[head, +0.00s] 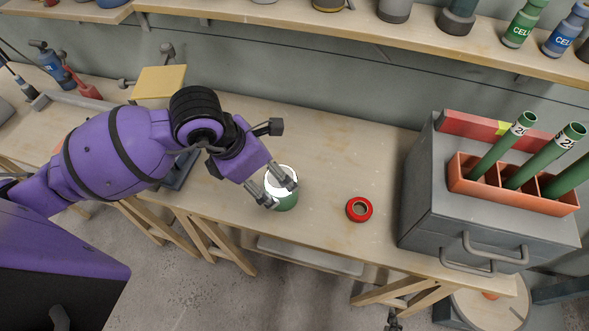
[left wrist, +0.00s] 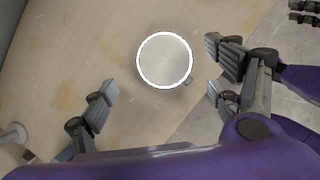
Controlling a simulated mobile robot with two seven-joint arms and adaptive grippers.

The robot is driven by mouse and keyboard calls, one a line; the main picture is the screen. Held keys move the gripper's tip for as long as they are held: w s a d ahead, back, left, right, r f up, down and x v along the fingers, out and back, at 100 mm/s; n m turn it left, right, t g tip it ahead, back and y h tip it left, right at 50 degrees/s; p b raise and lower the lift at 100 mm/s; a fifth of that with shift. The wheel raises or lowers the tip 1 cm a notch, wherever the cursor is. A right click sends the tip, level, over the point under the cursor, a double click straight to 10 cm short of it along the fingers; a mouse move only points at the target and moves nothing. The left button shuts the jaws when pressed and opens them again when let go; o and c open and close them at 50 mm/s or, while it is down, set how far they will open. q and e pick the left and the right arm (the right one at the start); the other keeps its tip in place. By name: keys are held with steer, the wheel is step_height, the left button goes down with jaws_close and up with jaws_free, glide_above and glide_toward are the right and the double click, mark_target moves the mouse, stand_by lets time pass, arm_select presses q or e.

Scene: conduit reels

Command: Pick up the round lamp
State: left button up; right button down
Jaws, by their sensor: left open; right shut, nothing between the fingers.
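The round lamp (head: 287,203) stands upright on the workbench in the head view, with a green body and a bright white ring on top. In the left wrist view the lamp (left wrist: 164,61) shows from above as a white ring around a pale disc. My left gripper (head: 279,193) is open, with its fingers over and in front of the lamp, hiding part of it. In the left wrist view the lamp lies between the spread fingers, slightly beyond their tips. I cannot tell whether they touch it. My right gripper (left wrist: 305,12) shows partly at the top right corner there, shut and empty.
A red tape roll (head: 359,209) lies on the workbench (head: 330,160) right of the lamp. A grey toolbox (head: 430,200) stands further right, with an orange bin (head: 520,200) of green tubes on top. A shelf (head: 300,20) runs along the back. Bare bench surrounds the lamp.

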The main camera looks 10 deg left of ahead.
mark_target(271, 180)
arm_select(q)
steer(key=shift+w+a+f, duration=0.1)
steer(key=shift+w+f, duration=0.2)
steer(key=shift+w, duration=0.15)
steer(key=shift+f, duration=0.35)
steer(key=shift+s+d+f, duration=0.15)
steer(key=shift+d+f, duration=0.2)
steer(key=shift+f, duration=0.25)
steer(key=shift+s+d+f, duration=0.15)
steer(key=shift+d+f, duration=0.2)
steer(key=shift+f, duration=0.25)
steer(key=x, duration=0.2)
steer(key=shift+w+d+f, duration=0.1)
steer(key=shift+w+f, duration=0.05)
steer(key=shift+f, duration=0.2)
steer(key=shift+w+d+f, duration=0.1)
steer(key=shift+d+f, duration=0.05)
steer(key=shift+f, duration=0.3)
steer(key=c, duration=1.3)
steer(key=shift+c, duration=0.9)
arm_select(e)
steer(key=shift+w+a+r, duration=0.15)
steer(key=shift+a+r, duration=0.1)
arm_select(q)
steer(key=shift+r, duration=0.1)
